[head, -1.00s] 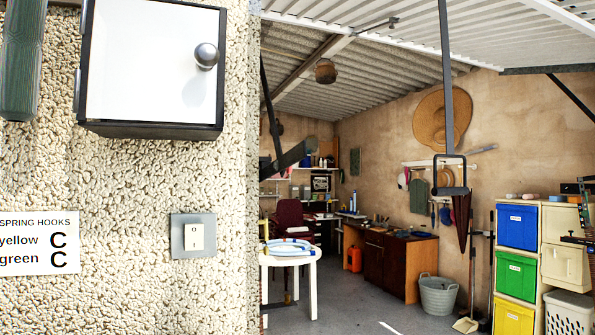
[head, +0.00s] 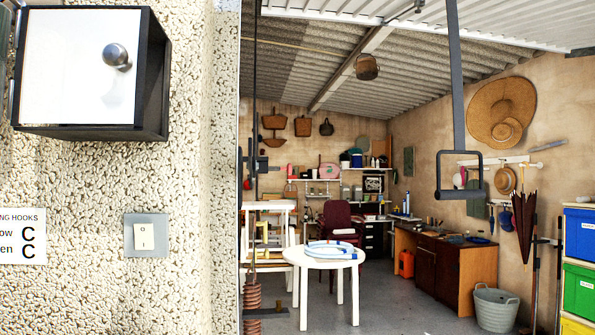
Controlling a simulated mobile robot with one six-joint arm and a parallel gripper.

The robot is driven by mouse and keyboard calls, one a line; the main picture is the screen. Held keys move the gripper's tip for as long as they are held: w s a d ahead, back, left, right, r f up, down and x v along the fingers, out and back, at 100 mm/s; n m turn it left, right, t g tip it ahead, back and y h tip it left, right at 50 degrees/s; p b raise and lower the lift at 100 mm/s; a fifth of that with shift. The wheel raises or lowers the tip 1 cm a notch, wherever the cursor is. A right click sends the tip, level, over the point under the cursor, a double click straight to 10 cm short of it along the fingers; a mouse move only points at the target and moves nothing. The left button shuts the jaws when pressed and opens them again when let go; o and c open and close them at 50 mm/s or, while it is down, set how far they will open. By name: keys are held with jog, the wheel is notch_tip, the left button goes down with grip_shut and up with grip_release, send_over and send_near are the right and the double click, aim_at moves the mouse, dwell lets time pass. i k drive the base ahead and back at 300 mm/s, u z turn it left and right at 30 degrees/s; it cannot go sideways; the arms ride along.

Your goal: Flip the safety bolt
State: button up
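I cannot clearly make out the safety bolt. A small dark metal fitting (head: 246,166) sits at the edge of the doorway, beside a thin dark upright rod; I cannot tell whether it is the bolt. A dark bar with a loop-shaped handle (head: 460,193) hangs in the garage opening. My gripper is not in view, and I see nothing held.
A white-fronted box (head: 82,66) with a round knob is on the rough wall, above a switch (head: 145,236) and a sign (head: 20,236). A rusty coil spring (head: 252,296) stands by the wall edge. Inside are a white table (head: 326,258) and open floor.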

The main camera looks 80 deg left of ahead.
aim_at(289, 169)
jog(key=i, duration=1.45)
jog(key=u, duration=4.45)
jog(key=i, duration=0.1)
jog(key=z, duration=3.15)
jog(key=k, duration=0.2)
jog(key=u, duration=2.25)
